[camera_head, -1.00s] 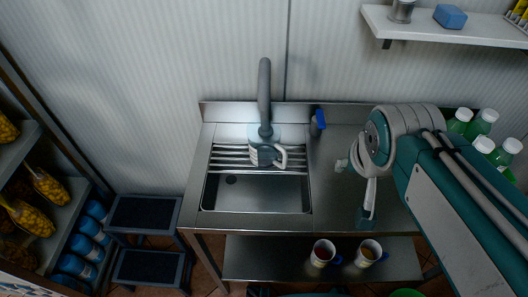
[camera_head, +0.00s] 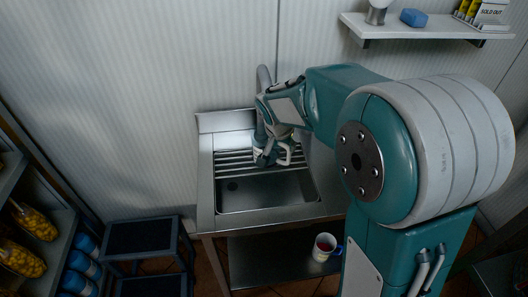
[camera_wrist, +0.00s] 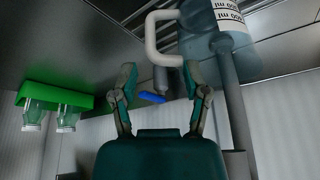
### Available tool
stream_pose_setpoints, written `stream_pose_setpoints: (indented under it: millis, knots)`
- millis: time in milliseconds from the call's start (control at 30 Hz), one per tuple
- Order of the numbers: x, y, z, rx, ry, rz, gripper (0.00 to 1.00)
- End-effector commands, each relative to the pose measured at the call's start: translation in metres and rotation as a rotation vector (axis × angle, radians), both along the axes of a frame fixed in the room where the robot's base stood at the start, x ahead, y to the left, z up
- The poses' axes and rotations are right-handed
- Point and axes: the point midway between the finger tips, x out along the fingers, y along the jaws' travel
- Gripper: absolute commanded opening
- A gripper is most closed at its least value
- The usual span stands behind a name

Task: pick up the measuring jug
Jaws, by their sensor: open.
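The measuring jug (camera_head: 262,156) stands on the ribbed drainer at the back of the sink, partly hidden by my arm in the head view. In the wrist view its clear body (camera_wrist: 208,47) with a printed ml scale is at the upper right. Its white handle (camera_wrist: 151,40) is a loop just ahead of my fingertips. My gripper (camera_wrist: 160,78) is open, its two fingers apart on either side of the handle's line. I see nothing held. Whether a finger touches the handle I cannot tell. In the head view my gripper (camera_head: 270,138) is just above and behind the jug.
The grey tap (camera_head: 263,78) rises behind the jug; a grey column (camera_wrist: 232,110) passes close right in the wrist view. A blue spray-bottle top (camera_wrist: 152,97) is beyond the handle. A green crate of bottles (camera_wrist: 52,97) is farther left. The sink basin (camera_head: 265,194) is empty.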

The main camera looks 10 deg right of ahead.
Motion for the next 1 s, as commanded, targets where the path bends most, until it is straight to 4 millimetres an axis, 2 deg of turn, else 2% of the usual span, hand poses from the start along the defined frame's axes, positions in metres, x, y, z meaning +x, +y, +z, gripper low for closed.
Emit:
stream_pose_setpoints:
  millis: [100,367,600,700,933,967,1000]
  knots:
    - [0.006,-0.006,-0.02,0.0,0.005,-0.002,0.6]
    - [0.012,-0.006,-0.042,-0.005,0.004,0.0,0.6]
    - [0.019,-0.016,-0.076,-0.004,0.004,0.0,0.6]
    - [0.021,-0.018,-0.082,-0.003,0.003,0.002,0.6]
    - [0.022,-0.018,-0.082,-0.003,0.002,0.002,0.6]
    - [0.022,-0.018,-0.082,-0.003,0.001,0.002,0.46]
    - [0.022,-0.017,-0.082,-0.003,0.001,0.002,0.28]
